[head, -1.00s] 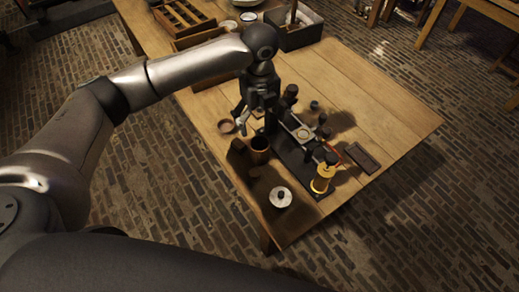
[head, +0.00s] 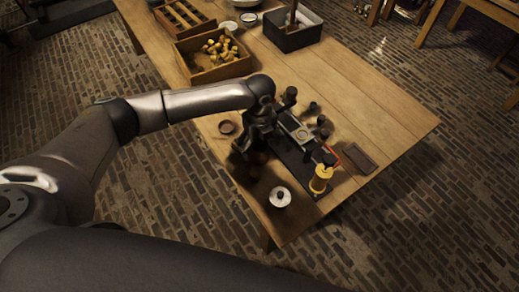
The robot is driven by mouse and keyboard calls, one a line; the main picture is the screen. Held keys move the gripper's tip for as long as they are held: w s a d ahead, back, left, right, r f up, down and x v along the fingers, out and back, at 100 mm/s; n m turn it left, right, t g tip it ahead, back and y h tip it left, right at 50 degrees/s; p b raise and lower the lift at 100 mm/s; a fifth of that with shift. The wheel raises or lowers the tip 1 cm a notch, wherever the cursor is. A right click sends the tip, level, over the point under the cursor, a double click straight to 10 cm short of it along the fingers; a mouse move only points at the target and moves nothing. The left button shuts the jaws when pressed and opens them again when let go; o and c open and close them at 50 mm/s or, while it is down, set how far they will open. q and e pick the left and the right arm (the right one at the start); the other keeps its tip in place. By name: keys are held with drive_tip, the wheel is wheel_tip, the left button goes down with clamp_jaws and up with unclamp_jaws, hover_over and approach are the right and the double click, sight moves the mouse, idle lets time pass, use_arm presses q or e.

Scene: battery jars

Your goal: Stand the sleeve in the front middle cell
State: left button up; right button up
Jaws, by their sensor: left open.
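My left gripper (head: 248,150) is open and points down at the near left part of the table, beside a dark apparatus. A brown, open-topped cylinder, which may be the sleeve, is almost wholly hidden behind the gripper. I cannot tell whether the fingers are around it or touching it. A divided wooden tray (head: 207,22) stands at the far left edge of the table; its slots are small here and I cannot tell which cell is the front middle one. My right gripper is not in view.
The dark apparatus (head: 292,158) with several black knobs and a yellow spool (head: 320,179) stands right of my gripper. A white-topped round piece (head: 280,196) is nearer. A wooden box of yellow pieces (head: 207,75) and a grey bin (head: 284,42) stand behind. The table's right side is mostly clear.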

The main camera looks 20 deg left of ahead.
use_arm(q)
drive_tip(key=c, duration=0.8)
